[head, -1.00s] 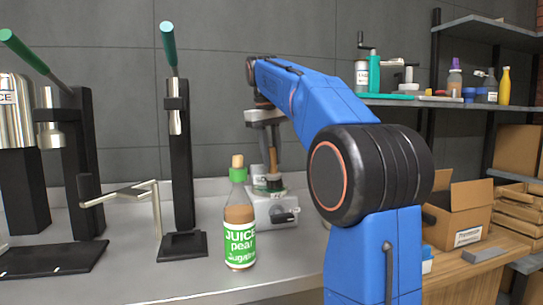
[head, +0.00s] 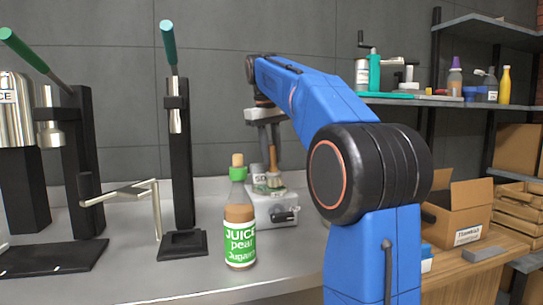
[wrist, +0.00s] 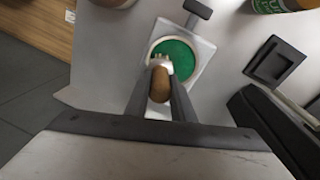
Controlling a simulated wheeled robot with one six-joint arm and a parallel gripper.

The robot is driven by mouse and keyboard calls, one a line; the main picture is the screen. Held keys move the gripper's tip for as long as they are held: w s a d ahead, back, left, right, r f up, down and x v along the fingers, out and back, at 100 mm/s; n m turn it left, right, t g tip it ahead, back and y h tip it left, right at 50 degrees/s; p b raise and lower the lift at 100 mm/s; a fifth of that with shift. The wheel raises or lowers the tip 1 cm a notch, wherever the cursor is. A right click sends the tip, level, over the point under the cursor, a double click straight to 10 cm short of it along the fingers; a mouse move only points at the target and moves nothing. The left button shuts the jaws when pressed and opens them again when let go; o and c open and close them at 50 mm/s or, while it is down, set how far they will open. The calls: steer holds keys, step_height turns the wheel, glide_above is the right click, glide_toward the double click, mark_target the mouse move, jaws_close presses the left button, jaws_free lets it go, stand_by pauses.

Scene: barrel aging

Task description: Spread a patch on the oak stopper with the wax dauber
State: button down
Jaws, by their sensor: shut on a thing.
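My gripper (head: 267,138) is shut on the wax dauber (head: 273,160), which has a brown wooden handle and a pale head pointing down. The handle end also shows in the wrist view (wrist: 160,84) between the fingers. The dauber head is over a round green surface (wrist: 181,50) set in a pale grey device (head: 284,214). I cannot tell whether head and green surface touch. A wooden stopper (head: 237,160) sits in the green-collared neck of a juice bottle (head: 240,237), left of and nearer than the device. I see no clear patch on that stopper.
Black lever stands (head: 182,170) are left of the bottle, with a thin metal arm (head: 157,210) between them. A cardboard box (head: 458,213) is at right. Shelves (head: 470,103) hold bottles behind. The counter (head: 200,275) in front is clear.

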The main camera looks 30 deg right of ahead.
steer(key=shift+r, duration=3.4)
